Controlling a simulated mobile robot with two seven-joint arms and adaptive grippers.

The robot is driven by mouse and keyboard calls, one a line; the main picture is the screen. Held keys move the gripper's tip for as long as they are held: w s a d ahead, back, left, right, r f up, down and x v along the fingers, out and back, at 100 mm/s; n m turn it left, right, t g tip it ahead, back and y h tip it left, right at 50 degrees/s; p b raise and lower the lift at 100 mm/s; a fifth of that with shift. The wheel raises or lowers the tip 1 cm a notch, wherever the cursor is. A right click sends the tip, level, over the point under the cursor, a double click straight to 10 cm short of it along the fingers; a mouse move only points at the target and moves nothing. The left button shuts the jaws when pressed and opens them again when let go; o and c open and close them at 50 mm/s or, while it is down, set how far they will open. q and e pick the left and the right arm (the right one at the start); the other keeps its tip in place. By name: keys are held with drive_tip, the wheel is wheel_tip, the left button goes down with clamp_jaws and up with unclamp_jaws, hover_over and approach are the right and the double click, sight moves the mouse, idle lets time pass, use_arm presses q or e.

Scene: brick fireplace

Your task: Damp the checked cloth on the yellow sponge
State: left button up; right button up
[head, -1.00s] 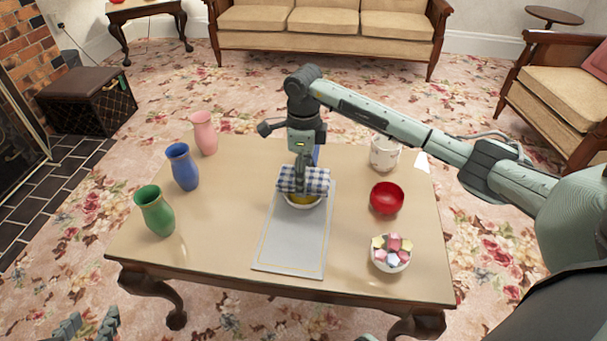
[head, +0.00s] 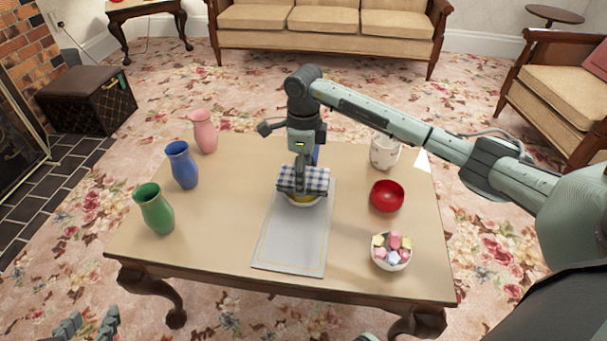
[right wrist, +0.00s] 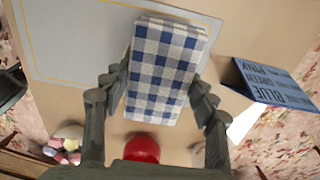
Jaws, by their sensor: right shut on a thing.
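The blue-and-white checked cloth (head: 303,179) is folded into a pad over a white bowl (head: 290,201) on the table. A yellow strip of sponge (head: 304,197) shows in the bowl just under the cloth. I cannot tell whether cloth and sponge touch. My right gripper (head: 302,168) points down and is shut on the cloth. The right wrist view shows the cloth (right wrist: 165,65) between my two fingers (right wrist: 160,88); it hides the bowl and sponge there. My left gripper (head: 87,325) is open and empty at the bottom left, away from the table.
A grey mat (head: 292,242) lies in front of the bowl. Green (head: 154,209), blue (head: 182,165) and pink (head: 203,132) vases stand left. A red bowl (head: 387,196), a bowl of sweets (head: 391,250) and a white mug (head: 384,153) stand right. A blue lettered card (right wrist: 275,85) stands behind.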

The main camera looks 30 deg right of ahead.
idle(0.6)
drive_tip(key=shift+r+p, duration=2.35)
drive_tip(key=shift+r, duration=1.15)
